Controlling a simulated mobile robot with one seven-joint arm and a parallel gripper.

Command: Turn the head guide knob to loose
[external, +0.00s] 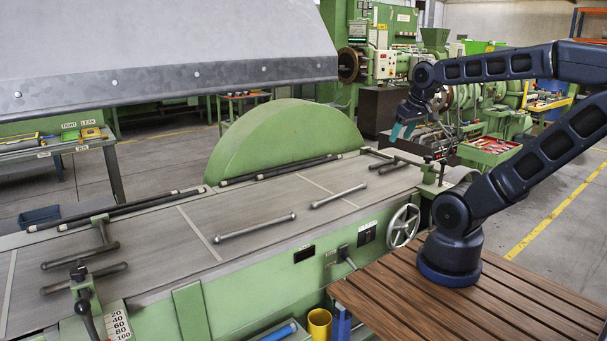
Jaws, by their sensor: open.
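My gripper (402,131) has teal fingertips and hangs in the air above the far right end of the green machine bed. It is open, with nothing seen between its fingers. I cannot tell for sure which part is the head guide knob. A black-topped clamp handle (79,272) stands at the near left edge of the bed, far from my gripper. A spoked handwheel (403,226) is on the machine's right front side, below my gripper. Small fittings (392,161) sit on the bed's right end beneath my gripper; their details are too small to read.
The grey bed (255,205) carries loose metal rods (254,228). A green half-round guard (285,145) rises behind it, and a large grey hood (170,55) overhangs the left. A slatted wooden platform (470,305) is under my base. A yellow cup (319,323) stands in front.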

